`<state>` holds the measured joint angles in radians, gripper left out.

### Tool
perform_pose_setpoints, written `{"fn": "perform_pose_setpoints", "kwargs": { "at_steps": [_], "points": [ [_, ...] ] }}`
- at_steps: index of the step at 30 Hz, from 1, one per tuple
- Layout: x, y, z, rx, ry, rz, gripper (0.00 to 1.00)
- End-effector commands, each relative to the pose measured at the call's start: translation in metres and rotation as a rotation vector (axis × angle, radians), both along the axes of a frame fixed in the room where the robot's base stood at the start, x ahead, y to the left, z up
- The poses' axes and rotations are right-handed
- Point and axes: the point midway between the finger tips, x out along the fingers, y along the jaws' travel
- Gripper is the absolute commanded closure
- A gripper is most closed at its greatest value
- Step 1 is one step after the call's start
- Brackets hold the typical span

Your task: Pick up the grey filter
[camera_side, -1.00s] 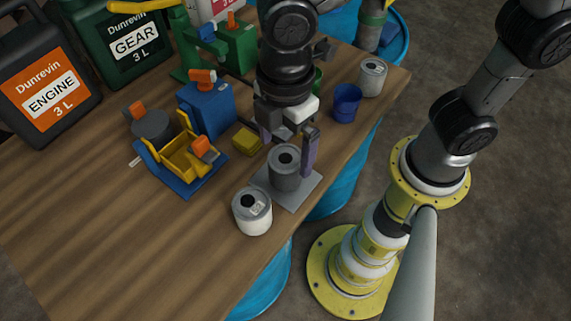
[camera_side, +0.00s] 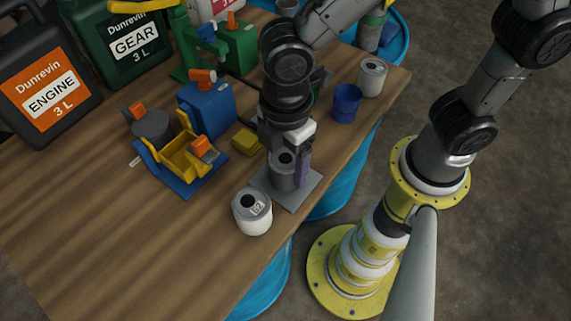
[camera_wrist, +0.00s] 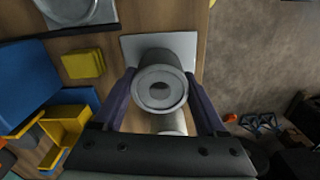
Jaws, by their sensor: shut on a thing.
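The grey filter (camera_side: 282,178) stands upright on a flat grey plate (camera_side: 297,198) near the table's front edge. It also shows in the wrist view (camera_wrist: 160,88), end-on between the fingers. My gripper (camera_side: 287,168) is lowered around it and shut on it, one purple finger on each side. In the wrist view my gripper (camera_wrist: 163,101) has both fingers against the filter's sides. The filter appears to be still on the plate.
A white can (camera_side: 252,212) stands close in front of the plate. A blue cup (camera_side: 346,103) and another can (camera_side: 372,77) are to the right. A yellow block (camera_side: 246,141), a blue-and-yellow toy forklift part (camera_side: 188,168) and a blue canister (camera_side: 207,106) are to the left.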

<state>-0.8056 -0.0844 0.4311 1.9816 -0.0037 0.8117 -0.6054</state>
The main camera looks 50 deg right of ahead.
Motion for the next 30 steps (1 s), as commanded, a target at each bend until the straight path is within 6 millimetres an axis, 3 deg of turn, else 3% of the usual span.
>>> {"fn": "perform_pose_setpoints", "kwargs": {
  "at_steps": [1, 5, 17, 23, 30],
  "points": [
    [0.000, 0.000, 0.000, 0.001, 0.000, 0.000, 0.77],
    [0.000, 0.000, 0.000, 0.001, 0.000, 0.000, 0.99],
    [0.001, 0.001, 0.009, 0.003, -0.002, 0.000, 0.99],
    [0.001, 0.001, 0.035, 0.006, -0.006, 0.000, 0.99],
    [-0.029, -0.030, 0.084, 0.009, -0.008, 0.000, 0.99]
  ]
}}
